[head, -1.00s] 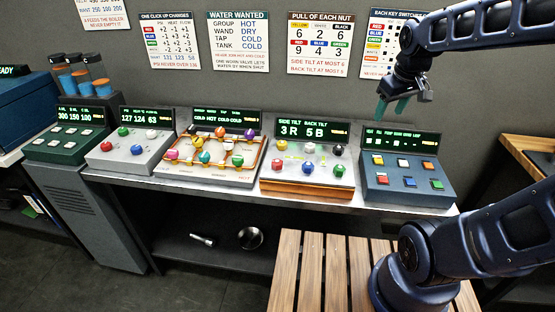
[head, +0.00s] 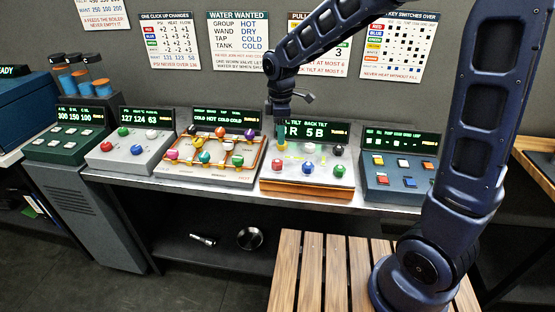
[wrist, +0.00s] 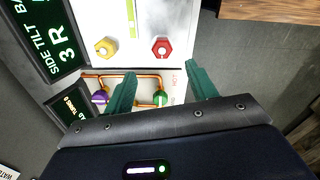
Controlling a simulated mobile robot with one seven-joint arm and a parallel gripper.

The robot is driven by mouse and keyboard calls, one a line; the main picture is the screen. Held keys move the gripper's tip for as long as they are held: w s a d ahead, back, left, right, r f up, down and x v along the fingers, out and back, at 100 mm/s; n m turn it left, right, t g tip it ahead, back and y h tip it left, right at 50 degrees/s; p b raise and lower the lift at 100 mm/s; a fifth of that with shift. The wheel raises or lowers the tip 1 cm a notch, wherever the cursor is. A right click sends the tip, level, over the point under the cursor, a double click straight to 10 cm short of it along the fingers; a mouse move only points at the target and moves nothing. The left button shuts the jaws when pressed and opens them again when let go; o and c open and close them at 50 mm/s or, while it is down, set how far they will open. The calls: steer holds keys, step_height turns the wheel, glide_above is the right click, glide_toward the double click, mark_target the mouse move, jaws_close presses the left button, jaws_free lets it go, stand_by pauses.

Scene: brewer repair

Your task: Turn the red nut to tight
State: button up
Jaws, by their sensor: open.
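The red nut (head: 279,167) sits at the front left of the tilt panel (head: 306,187), which has a "SIDE TILT / BACK TILT" display. In the wrist view the red nut (wrist: 161,47) is a hexagon with a pale centre, just beyond the fingertips and roughly centred between them. My gripper (head: 282,143) is open and empty, above the left part of the panel. Its green fingers (wrist: 160,69) are spread in the wrist view, apart from the nut. The yellow nut (wrist: 105,47) is left of the red one in the wrist view; my gripper mostly covers it in the head view.
Other nuts on the panel are white (head: 309,149), black (head: 339,151), blue (head: 306,168) and green (head: 339,170). The orange-piped valve panel (head: 207,172) stands close on the left, a switch panel (head: 398,190) on the right. My arm hides part of the display.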

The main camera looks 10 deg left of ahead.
mark_target(277, 162)
steer(key=f, duration=1.1)
steer(key=shift+s+a+f, duration=0.1)
steer(key=shift+a, duration=0.3)
steer(key=c, duration=1)
